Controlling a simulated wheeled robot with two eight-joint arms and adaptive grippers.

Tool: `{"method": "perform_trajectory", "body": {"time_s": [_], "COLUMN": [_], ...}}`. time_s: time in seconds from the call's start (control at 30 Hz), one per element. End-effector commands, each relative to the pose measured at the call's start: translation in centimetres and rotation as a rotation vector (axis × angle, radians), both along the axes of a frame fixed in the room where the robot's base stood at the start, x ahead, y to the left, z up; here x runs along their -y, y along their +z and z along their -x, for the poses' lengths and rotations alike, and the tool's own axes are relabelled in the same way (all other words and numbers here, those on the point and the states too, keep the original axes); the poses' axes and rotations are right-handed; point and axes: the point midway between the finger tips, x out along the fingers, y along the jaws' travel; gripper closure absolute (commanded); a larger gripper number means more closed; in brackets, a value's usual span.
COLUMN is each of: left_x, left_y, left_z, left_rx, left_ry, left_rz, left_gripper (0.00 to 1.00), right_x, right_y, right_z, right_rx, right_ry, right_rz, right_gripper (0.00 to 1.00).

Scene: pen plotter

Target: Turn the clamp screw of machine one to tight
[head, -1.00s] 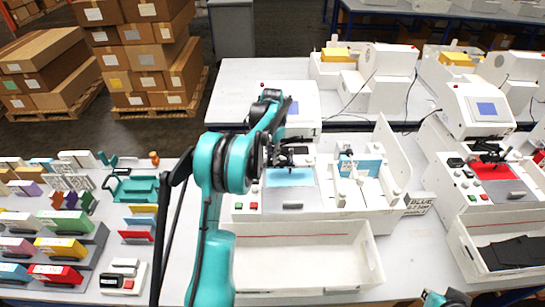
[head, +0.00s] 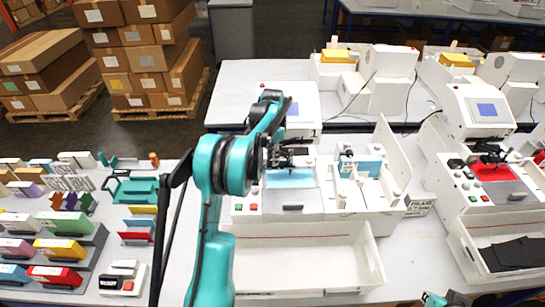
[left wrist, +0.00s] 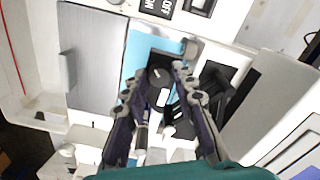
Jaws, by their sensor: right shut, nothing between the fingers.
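Machine one (head: 325,200) is the white plotter in the middle of the head view, with a light blue sheet (head: 290,179) on its bed. My left gripper (head: 288,158) is over the back of that bed. In the left wrist view, the left gripper (left wrist: 160,76) has its two fingers apart, on either side of a round black knob (left wrist: 158,79) that looks like the clamp screw. I cannot tell whether the fingers touch it. The blue sheet also shows in the left wrist view (left wrist: 140,48). My right gripper's fingers are not in view.
An empty white tray (head: 300,292) stands in front of machine one. A similar machine with a red sheet (head: 495,173) stands to the right. Coloured boxes and parts cover the table's left side. A raised white panel (head: 392,152) stands at machine one's right.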

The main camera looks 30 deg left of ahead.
Motion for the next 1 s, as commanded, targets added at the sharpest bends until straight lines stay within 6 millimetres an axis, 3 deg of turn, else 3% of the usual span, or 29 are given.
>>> {"method": "perform_trajectory", "body": {"time_s": [0.33, 0.47, 0.8, 1.0], "left_x": [0.0, 0.0, 0.0, 0.0], "left_y": [0.0, 1.0, 8.0, 11.0], "left_z": [0.0, 0.0, 0.0, 0.0], "left_rx": [-0.001, -0.001, -0.001, -0.001], "left_ry": [0.001, 0.001, 0.001, 0.001], "left_rz": [0.000, 0.000, 0.000, 0.000], "left_gripper": [0.56, 0.56, 0.56, 0.56], "right_x": [0.0, 0.0, 0.0, 0.0], "right_y": [0.0, 0.0, 0.0, 0.0], "right_z": [0.0, 0.0, 0.0, 0.0], "right_rx": [0.000, 0.000, 0.000, 0.000], "right_ry": [0.000, 0.000, 0.000, 0.000], "right_rz": [0.000, 0.000, 0.000, 0.000], "right_gripper": [1.00, 1.00, 1.00, 1.00]}}
